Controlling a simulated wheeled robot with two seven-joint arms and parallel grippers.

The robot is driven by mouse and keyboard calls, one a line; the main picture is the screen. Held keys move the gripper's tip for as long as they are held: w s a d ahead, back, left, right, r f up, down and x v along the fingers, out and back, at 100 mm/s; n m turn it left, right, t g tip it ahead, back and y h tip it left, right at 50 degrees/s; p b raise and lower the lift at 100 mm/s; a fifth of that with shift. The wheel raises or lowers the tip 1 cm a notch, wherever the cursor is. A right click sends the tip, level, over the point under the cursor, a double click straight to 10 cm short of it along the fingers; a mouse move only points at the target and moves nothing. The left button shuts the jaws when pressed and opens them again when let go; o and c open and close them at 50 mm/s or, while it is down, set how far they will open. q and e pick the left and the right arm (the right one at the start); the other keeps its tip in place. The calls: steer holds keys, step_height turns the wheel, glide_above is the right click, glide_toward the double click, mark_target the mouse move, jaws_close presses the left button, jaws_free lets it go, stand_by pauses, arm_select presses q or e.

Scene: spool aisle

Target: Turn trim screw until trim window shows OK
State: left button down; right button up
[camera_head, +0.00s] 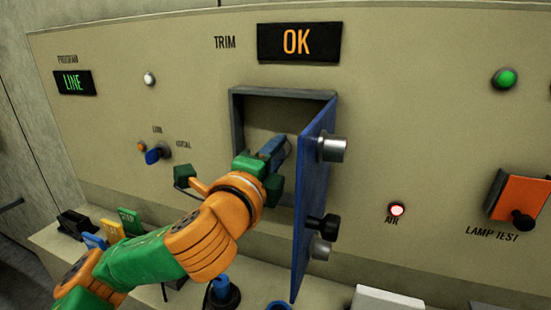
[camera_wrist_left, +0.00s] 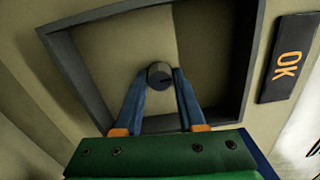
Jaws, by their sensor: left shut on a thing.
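The trim window (camera_head: 298,41) reads OK in orange on black; it also shows in the left wrist view (camera_wrist_left: 288,60). The trim screw (camera_wrist_left: 159,74) is a small grey round knob with a dark slot mark, inside the recess. My left gripper (camera_head: 277,150) reaches into the recess. In the left wrist view its two blue fingers (camera_wrist_left: 161,82) are shut on the screw, one on each side. The screw itself is hidden by the gripper in the head view. My right gripper is not in view.
The recess frame (camera_head: 236,120) surrounds the left gripper. Its blue door (camera_head: 312,210) stands open, close at the gripper's right. A red-lit AIR lamp (camera_head: 397,209) and an orange LAMP TEST cover (camera_head: 519,195) are further right. A ledge (camera_head: 50,236) with coloured blocks runs below.

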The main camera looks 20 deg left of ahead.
mark_target(279, 154)
arm_select(q)
steer(key=c, duration=0.7)
jaws_free()
steer(key=shift+o, duration=1)
steer(key=shift+w, duration=0.15)
steer(key=s+b, duration=0.1)
steer(key=s, duration=0.3)
steer(key=shift+s+f, duration=0.15)
steer(key=shift+s, duration=0.25)
steer(key=s+b, duration=0.2)
steer(key=b, duration=0.1)
steer(key=shift+s, duration=0.15)
steer(key=shift+a, duration=0.1)
